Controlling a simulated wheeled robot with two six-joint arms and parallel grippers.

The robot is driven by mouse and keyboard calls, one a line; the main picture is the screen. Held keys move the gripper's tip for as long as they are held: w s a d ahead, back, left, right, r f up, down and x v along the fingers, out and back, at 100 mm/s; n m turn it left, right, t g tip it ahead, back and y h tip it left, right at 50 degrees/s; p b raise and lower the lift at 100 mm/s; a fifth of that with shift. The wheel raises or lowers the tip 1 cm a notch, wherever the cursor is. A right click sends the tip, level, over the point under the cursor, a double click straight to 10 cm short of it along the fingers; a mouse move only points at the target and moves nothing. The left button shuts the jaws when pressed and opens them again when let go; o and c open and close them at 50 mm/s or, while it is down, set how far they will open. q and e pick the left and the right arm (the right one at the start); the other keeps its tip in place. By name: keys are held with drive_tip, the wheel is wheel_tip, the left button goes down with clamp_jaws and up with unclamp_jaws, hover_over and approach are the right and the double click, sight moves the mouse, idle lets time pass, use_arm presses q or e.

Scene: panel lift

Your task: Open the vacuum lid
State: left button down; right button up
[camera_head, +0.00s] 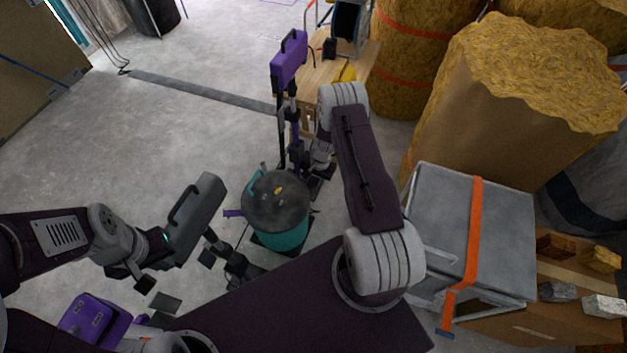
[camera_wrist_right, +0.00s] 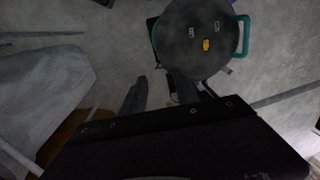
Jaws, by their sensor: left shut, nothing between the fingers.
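The vacuum (camera_head: 283,237) is a teal canister standing on the floor in the middle of the head view. Its round dark grey lid (camera_head: 272,208) lies on top and looks closed, with a small yellow part in the middle. The lid also shows at the top of the right wrist view (camera_wrist_right: 190,55), beside a teal handle (camera_wrist_right: 243,35). My left gripper (camera_head: 211,249) is shut and empty, to the left of the canister and apart from it. My right gripper (camera_head: 321,180) is close to the canister's right side; in its wrist view its two fingers (camera_wrist_right: 160,92) are apart with nothing between.
A purple upright device (camera_head: 289,62) stands behind the vacuum. A grey box with an orange strap (camera_head: 510,235) is at the right, near large yellow bales (camera_head: 510,105). A purple case (camera_head: 95,318) is at lower left.

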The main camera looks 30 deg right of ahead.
wheel_tip(320, 180, up, 9)
drive_tip(key=s+d, duration=0.1)
idle(0.3)
